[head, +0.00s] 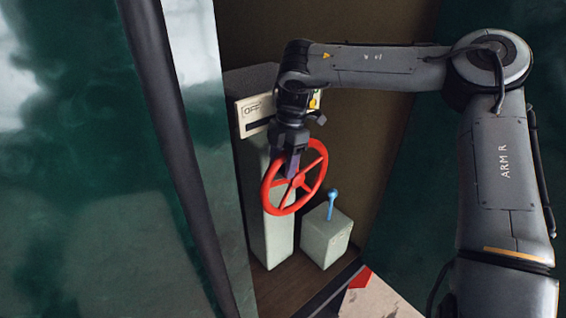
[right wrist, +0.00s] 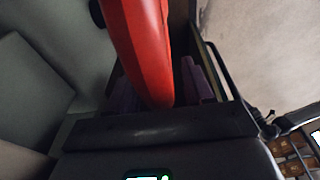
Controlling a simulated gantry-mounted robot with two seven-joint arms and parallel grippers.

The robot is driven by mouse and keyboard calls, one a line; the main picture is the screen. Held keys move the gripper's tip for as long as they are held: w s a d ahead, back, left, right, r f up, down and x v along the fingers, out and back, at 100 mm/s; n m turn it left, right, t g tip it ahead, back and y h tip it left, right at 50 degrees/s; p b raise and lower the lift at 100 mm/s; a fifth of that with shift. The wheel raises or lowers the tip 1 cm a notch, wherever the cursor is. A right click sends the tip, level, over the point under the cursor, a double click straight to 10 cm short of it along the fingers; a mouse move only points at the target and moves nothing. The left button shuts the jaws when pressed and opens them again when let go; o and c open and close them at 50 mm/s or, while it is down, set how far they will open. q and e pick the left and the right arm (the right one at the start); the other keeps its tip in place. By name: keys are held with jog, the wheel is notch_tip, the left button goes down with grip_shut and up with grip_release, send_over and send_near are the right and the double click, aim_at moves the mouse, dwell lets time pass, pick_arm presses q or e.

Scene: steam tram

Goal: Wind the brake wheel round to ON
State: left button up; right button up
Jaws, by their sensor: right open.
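The red brake wheel (head: 298,181) with spokes is mounted at the front of a pale grey-green pedestal (head: 270,238). A cream plate (head: 255,108) above the wheel has a label that reads OFF; my arm covers its right part. My right gripper (head: 291,168) reaches down to the upper part of the wheel. In the right wrist view the red wheel bar (right wrist: 150,45) passes between the purple fingers (right wrist: 163,90). The jaws are open around it, and I cannot tell whether they touch it. My left gripper is out of view.
A short pale box (head: 326,240) with a blue-knobbed lever (head: 332,200) stands just right of the wheel. A dark post (head: 170,110) and green panel (head: 90,200) are at left. A brown wall (head: 375,140) is behind.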

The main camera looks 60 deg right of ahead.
jog(key=shift+d+r, duration=0.1)
jog(key=shift+r, duration=0.35)
jog(key=r, duration=0.3)
jog(key=d+r, duration=0.1)
jog(key=r, duration=0.2)
jog(key=s+r, duration=0.1)
jog(key=r, duration=0.2)
jog(key=shift+d+r+b, duration=0.25)
jog(key=shift+r+b, duration=0.05)
jog(key=shift+b, duration=0.1)
jog(key=shift+r, duration=0.1)
